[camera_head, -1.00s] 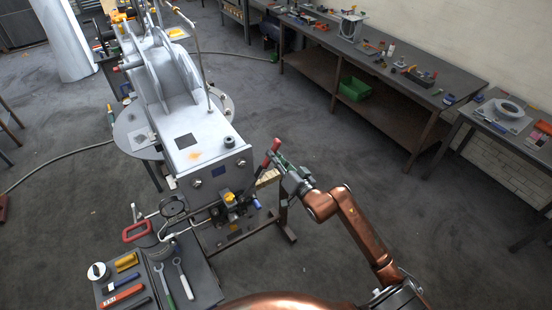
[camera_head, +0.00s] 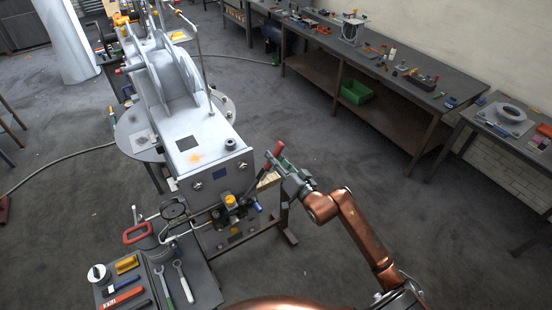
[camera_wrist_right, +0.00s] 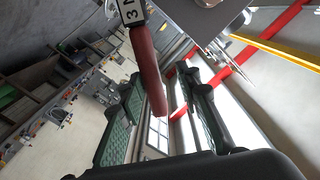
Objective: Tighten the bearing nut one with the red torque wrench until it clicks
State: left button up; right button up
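The red torque wrench's handle (camera_head: 275,154) stands at a slant beside the right front corner of the grey machine (camera_head: 205,150). A dark shaft seems to run down from it. My right gripper (camera_head: 280,163) is at the handle. In the right wrist view the red handle (camera_wrist_right: 148,70) with a white label lies between the two green-padded fingers (camera_wrist_right: 158,105); gaps show on both sides, so the fingers look open. The machine's front face has bolt heads, one at its left (camera_head: 197,186) and one at its right (camera_head: 241,165). I cannot tell which is bearing nut one. My left gripper is not in view.
A tool tray (camera_head: 205,290) with wrenches and a red-handled item stands at the lower left. A yellow-and-black fitting (camera_head: 231,201) and a round dark gauge (camera_head: 174,209) sit before the machine. A long workbench (camera_head: 400,85) runs along the wall. The floor between is clear.

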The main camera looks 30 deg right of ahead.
jog(key=shift+a, duration=0.1)
jog(key=shift+c, duration=0.8)
jog(key=shift+w+d+f+m+b, duration=0.15)
jog(key=shift+d+f+m+b, duration=0.95)
jog(key=shift+d+f+b, duration=1.05)
jog(key=shift+d+f+m+b, duration=0.2)
jog(key=shift+d+m+b, duration=0.15)
jog(key=shift+b, duration=1)
jog(key=shift+d+f+b, duration=0.1)
jog(key=shift+f+b, duration=0.1)
jog(key=shift+b, duration=0.1)
jog(key=shift+d+f+m+b, duration=0.15)
jog(key=shift+f+m+b, duration=0.1)
jog(key=shift+m+b, duration=0.1)
jog(key=shift+w+d+f+m+b, duration=0.1)
jog(key=shift+d+f+m+b, duration=0.25)
jog(key=shift+f+b, duration=0.3)
jog(key=shift+w+d+f+m+b, duration=0.1)
jog(key=shift+d+f+m+b, duration=0.15)
jog(key=shift+d+f+b, duration=0.35)
